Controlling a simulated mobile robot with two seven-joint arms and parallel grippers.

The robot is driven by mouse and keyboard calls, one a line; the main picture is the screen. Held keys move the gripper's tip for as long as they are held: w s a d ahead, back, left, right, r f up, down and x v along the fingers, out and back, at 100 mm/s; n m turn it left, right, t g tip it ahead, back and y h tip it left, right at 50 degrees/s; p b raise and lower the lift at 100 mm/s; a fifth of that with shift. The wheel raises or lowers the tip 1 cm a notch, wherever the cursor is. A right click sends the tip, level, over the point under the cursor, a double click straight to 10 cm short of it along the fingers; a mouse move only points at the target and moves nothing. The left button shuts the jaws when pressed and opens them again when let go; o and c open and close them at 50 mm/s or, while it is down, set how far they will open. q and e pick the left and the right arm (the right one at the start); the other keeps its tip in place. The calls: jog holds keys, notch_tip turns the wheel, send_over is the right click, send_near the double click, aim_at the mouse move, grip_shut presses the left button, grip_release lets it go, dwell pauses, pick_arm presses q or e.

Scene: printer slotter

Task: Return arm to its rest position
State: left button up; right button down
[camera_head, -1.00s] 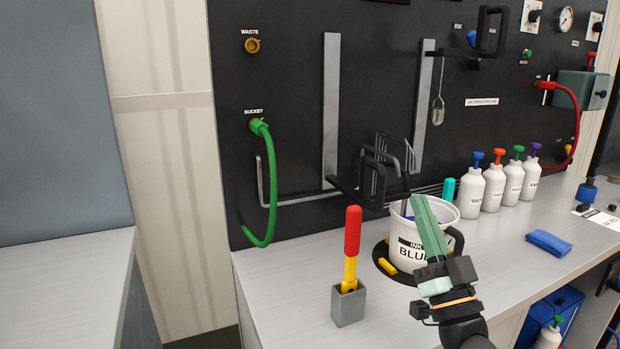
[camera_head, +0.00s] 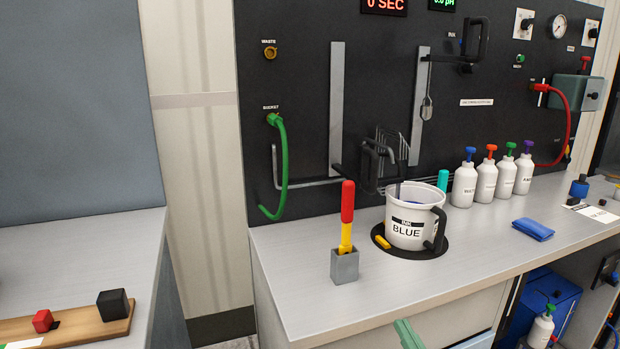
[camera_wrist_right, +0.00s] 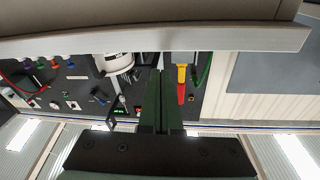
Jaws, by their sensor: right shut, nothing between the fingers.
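My right gripper (camera_head: 407,332) shows only as pale green fingertips at the bottom edge of the head view, below the front edge of the counter. In the right wrist view its two dark green fingers (camera_wrist_right: 162,98) lie together, shut and empty. The wrist view looks upside down, with the counter edge across its top. The rest of my right arm is out of the head view. My left gripper is in neither view.
The grey counter (camera_head: 300,284) holds a white bucket labelled BLUE (camera_head: 415,215), a red-and-yellow tool in a grey holder (camera_head: 345,266), several white bottles (camera_head: 485,183) and a blue cloth (camera_head: 533,229). A wooden board (camera_head: 75,324) lies on the left counter.

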jog(key=s+a+f+n+g+h, duration=0.15)
jog(key=s+f+g, duration=0.35)
jog(key=s+f, duration=0.7)
jog(key=s+a+f+n+g, duration=0.15)
jog(key=s+f+g, duration=0.35)
jog(key=s+f, duration=0.7)
pick_arm(q)
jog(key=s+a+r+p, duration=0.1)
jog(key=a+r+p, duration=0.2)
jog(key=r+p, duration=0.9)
jog(key=p, duration=0.4)
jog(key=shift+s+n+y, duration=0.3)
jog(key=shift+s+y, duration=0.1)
pick_arm(e)
jog(key=w+d+r+m, duration=0.1)
jog(key=d+r, duration=0.2)
jog(key=r, duration=0.7)
jog(key=shift+w+r+m, duration=0.15)
jog(key=shift+m, duration=0.25)
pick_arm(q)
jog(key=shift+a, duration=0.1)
pick_arm(e)
jog(key=shift+h, duration=0.25)
